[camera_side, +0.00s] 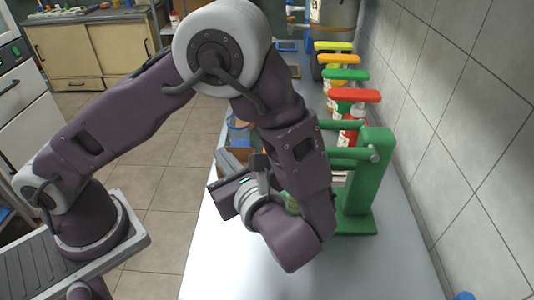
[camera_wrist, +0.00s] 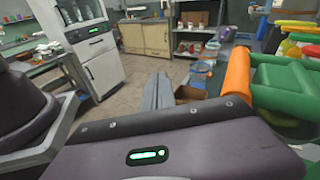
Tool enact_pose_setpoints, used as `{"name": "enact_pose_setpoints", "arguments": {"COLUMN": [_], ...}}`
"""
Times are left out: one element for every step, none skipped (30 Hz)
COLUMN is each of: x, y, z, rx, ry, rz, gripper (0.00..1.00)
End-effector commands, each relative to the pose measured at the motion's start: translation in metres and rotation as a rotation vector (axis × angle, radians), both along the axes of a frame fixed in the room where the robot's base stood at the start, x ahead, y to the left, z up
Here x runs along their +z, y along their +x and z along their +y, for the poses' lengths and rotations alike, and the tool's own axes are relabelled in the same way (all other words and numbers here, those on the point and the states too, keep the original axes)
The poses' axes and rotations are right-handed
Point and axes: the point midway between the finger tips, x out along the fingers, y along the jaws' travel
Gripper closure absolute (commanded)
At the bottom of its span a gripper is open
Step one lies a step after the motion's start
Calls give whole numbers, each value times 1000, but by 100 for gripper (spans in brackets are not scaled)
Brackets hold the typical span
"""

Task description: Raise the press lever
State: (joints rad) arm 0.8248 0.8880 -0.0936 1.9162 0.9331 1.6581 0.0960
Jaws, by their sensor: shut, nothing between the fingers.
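The green press (camera_side: 376,180) stands on the white counter at the right, partly hidden behind my forearm. Its lever has green bars (camera_side: 350,153) reaching left from the post; the handle end is hidden in the side view. In the wrist view the lever shows as a green frame (camera_wrist: 285,82) with an orange handle (camera_wrist: 237,73) at its left end. My gripper (camera_wrist: 160,80) is shut and empty, left of the orange handle with a gap between them in the picture. In the side view its grey fingers (camera_side: 229,161) point away from the camera, left of my forearm.
Bottles with red (camera_side: 354,95), green and yellow tops stand in a row behind the press, near the tiled wall (camera_side: 460,110). A brown box (camera_wrist: 188,94) lies beyond my fingers. The near counter (camera_side: 390,265) is clear.

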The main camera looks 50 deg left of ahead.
Motion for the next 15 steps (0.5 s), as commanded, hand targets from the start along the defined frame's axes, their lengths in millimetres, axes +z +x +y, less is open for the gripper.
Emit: {"name": "enact_pose_setpoints", "arguments": {"x": [-14, -21, -31, -38, -45, -55, -62, -69, -76, -81, -85, -89, -91, -92, -93], "y": [5, 8, 11, 13, 15, 15, 15, 15, 15, 14, 13, 13, 12, 12, 12], "z": [-13, -20, -30, -37, -44, -52, -59, -64, -70, -74, -77, -80, -81, -82, -83], "rx": [-87, -137, -202, -247, -294, -352, -394, -431, -474, -501, -521, -544, -555, -563, -569], "ry": [88, 138, 201, 244, 287, 342, 380, 413, 452, 476, 494, 513, 523, 530, 535], "rz": [29, 40, 53, 60, 66, 72, 76, 78, 80, 81, 80, 79, 80, 80, 79], "gripper": [100, 100, 100, 100, 100, 100, 100, 100, 100, 100, 100, 100, 100, 100, 100]}}
